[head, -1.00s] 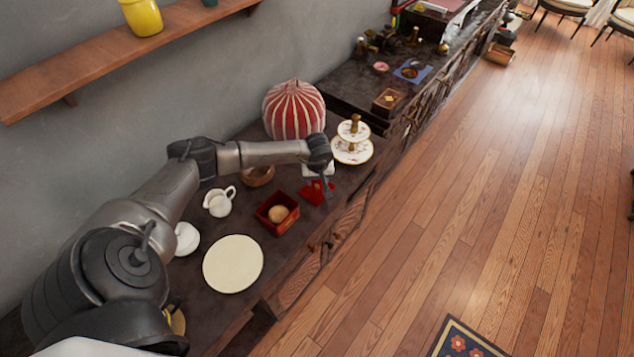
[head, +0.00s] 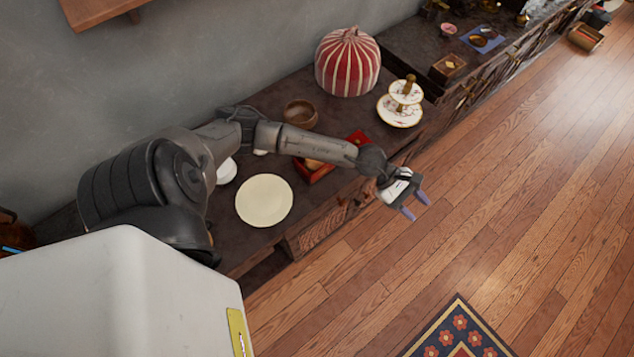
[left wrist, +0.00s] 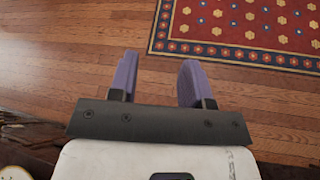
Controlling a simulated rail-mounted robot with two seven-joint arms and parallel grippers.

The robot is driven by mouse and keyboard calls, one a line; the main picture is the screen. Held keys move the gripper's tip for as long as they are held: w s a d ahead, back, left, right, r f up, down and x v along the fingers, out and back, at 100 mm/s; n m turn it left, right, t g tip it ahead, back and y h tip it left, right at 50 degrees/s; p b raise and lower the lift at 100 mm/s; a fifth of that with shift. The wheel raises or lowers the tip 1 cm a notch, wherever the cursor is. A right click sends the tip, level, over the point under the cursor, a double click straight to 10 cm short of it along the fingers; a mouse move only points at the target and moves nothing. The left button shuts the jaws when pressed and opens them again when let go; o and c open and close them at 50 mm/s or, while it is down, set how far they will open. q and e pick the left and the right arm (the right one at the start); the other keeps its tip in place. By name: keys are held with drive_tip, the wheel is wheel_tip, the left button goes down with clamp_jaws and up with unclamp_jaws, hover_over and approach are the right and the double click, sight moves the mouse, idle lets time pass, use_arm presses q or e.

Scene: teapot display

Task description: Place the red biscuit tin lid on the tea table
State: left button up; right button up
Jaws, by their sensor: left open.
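The red biscuit tin lid (head: 357,138) appears to be the red piece on the dark wooden counter, partly hidden behind my left arm. The red tin (head: 318,174) with a round biscuit is left of it, also partly covered by the arm. My left gripper (head: 416,205) is open and empty, out past the counter's front edge above the wood floor. In the left wrist view, the two purple fingers (left wrist: 158,62) are spread with only floor and rug beyond. My right gripper is not in view. I cannot identify a separate tea table.
A cream plate (head: 264,200), a wooden bowl (head: 300,113), a red striped cosy (head: 347,62) and a two-tier stand (head: 402,103) are on the counter. A patterned rug (head: 459,335) lies on the floor, also in the left wrist view (left wrist: 240,28).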

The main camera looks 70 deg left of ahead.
use_arm(q)
drive_tip(key=s+d+r+n+t+y, duration=0.15)
drive_tip(key=r+n+t, duration=0.3)
drive_tip(key=n, duration=0.45)
drive_tip(key=d+r+n+t, duration=0.25)
drive_tip(key=n+t, duration=0.25)
drive_tip(key=n, duration=0.4)
drive_tip(key=s+a+f+n+g+y, duration=0.35)
drive_tip(key=s+n+y, duration=0.25)
drive_tip(key=n, duration=0.6)
drive_tip(key=s+a+f+n+g+y, duration=0.25)
drive_tip(key=s+f+n+y, duration=0.3)
drive_tip(key=n, duration=0.75)
drive_tip(key=s+d+f+n+g+h, duration=0.1)
drive_tip(key=s+n+g, duration=0.2)
drive_tip(key=s, duration=0.3)
drive_tip(key=s+d+f+n+g+h, duration=0.1)
drive_tip(key=s+d+n+g, duration=0.1)
drive_tip(key=s, duration=0.5)
drive_tip(key=shift+s+d+n+g+h, duration=0.3)
drive_tip(key=shift+n+g, duration=0.2)
drive_tip(key=shift+g, duration=0.55)
